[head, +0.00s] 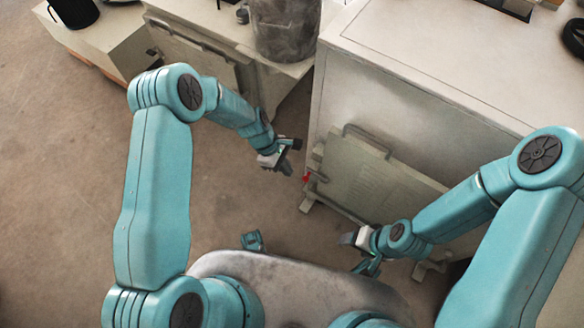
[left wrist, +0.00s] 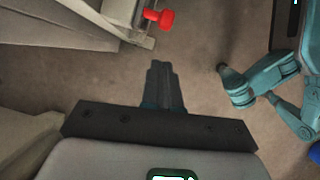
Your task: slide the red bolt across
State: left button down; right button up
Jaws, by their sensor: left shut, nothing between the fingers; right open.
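The red bolt (head: 306,177) sits at the left edge of a pale panel door (head: 375,178) on the front of a large grey cabinet. In the left wrist view the bolt (left wrist: 160,17) is a red knob with a short stem, near the top. My left gripper (head: 283,166) is shut and empty, to the left of the bolt and apart from it. Its closed fingers also show in the left wrist view (left wrist: 163,82), below the bolt. My right gripper (head: 360,252) is open and empty, low in front of the door's lower part.
The cabinet top (head: 450,55) is mostly clear, with a dark round object (head: 574,36) at its right. A handle (head: 366,139) stands out on the door's upper edge. A grey bin (head: 283,28) stands on another cabinet behind. Brown floor (head: 70,170) lies open at left.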

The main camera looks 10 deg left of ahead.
pick_arm(q)
jog(key=p+v, duration=0.3)
jog(key=v, duration=0.7)
jog(key=shift+a, duration=0.3)
jog(key=shift+w, duration=0.15)
jog(key=s+d+f+m, duration=0.2)
jog(key=s+m, duration=0.3)
jog(key=s, duration=0.5)
jog(key=s+d+f+m, duration=0.2)
jog(key=s+m, duration=0.2)
jog(key=s, duration=0.7)
notch_tip(320, 180, up, 24)
jog(key=w+m+t+p, duration=0.1)
jog(key=m+p, duration=0.3)
jog(key=p, duration=2)
jog(key=shift+w+m+y, duration=0.3)
jog(key=shift+y, duration=0.1)
